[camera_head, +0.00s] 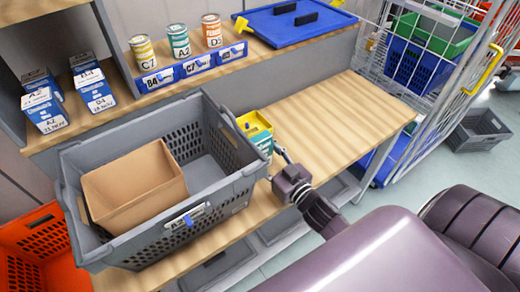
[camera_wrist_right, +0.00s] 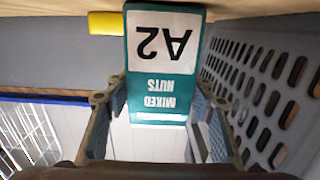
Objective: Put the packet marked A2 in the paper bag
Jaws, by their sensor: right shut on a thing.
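The packet marked A2 (camera_wrist_right: 160,65), teal with a white label reading "A2" and "MIXED NUTS", is held between the fingers of my right gripper (camera_wrist_right: 160,115). In the head view its teal side (camera_head: 265,145) shows just right of the grey tote, by my right gripper (camera_head: 284,160). Yellow shows beside the teal there; I cannot tell if it belongs to the packet. The brown paper bag (camera_head: 135,190) stands open-topped in the left part of the grey tote. My left gripper is out of view.
The grey tote (camera_head: 225,197) stands on the wooden bench (camera_head: 335,110), its wall between packet and bag. Tins and small boxes stand on the shelves behind. A blue lid (camera_head: 300,30) lies at the back. An orange tote (camera_head: 40,250) is at lower left. The bench's right is clear.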

